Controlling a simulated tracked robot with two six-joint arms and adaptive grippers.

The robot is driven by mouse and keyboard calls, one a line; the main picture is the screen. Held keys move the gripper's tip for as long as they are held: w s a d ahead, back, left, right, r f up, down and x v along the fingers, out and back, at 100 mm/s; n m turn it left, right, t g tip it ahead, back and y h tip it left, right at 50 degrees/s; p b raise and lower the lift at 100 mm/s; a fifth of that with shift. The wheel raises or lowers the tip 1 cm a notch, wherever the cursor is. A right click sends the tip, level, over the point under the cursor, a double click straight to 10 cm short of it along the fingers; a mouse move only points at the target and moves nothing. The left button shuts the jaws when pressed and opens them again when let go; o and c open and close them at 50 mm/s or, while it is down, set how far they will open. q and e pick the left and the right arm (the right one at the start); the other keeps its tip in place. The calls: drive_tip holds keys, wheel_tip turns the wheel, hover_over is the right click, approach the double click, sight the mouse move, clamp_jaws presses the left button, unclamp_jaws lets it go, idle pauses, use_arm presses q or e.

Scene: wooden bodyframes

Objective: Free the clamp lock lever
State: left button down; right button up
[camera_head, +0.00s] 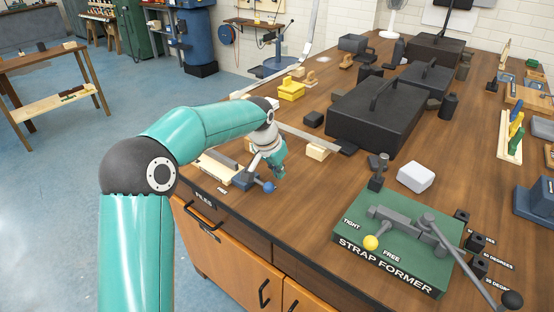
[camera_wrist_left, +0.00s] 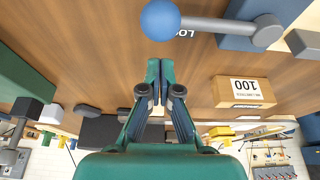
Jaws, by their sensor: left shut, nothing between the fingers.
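A lever with a blue ball knob (camera_head: 268,187) sticks out from a small blue clamp block (camera_head: 244,180) near the table's front edge. In the left wrist view the blue knob (camera_wrist_left: 160,20), its grey rod (camera_wrist_left: 218,25) and part of a label show at the top. My left gripper (camera_head: 281,172) is just behind and right of the knob; it also shows in the left wrist view (camera_wrist_left: 160,64), shut and empty, apart from the knob. A yellow-knobbed lever (camera_head: 370,242) sits between the words TIGHT and FREE on the green strap former (camera_head: 425,262). My right gripper is out of view.
A wooden block marked 100 (camera_wrist_left: 243,92) lies beside the gripper in the left wrist view. A black toolbox (camera_head: 375,118) stands behind it. The strap former's long handle (camera_head: 460,262) reaches past its right side. Bare tabletop lies between clamp and strap former.

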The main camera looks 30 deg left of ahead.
use_arm(q)
drive_tip(key=shift+s, duration=0.6)
drive_tip(key=shift+s+f, duration=0.15)
drive_tip(key=shift+s, duration=0.25)
drive_tip(key=shift+a, duration=0.25)
drive_tip(key=shift+s+d+m, duration=0.1)
drive_tip(key=shift+d+m, duration=0.2)
drive_tip(key=shift+d, duration=0.05)
drive_tip(key=shift+s, duration=0.15)
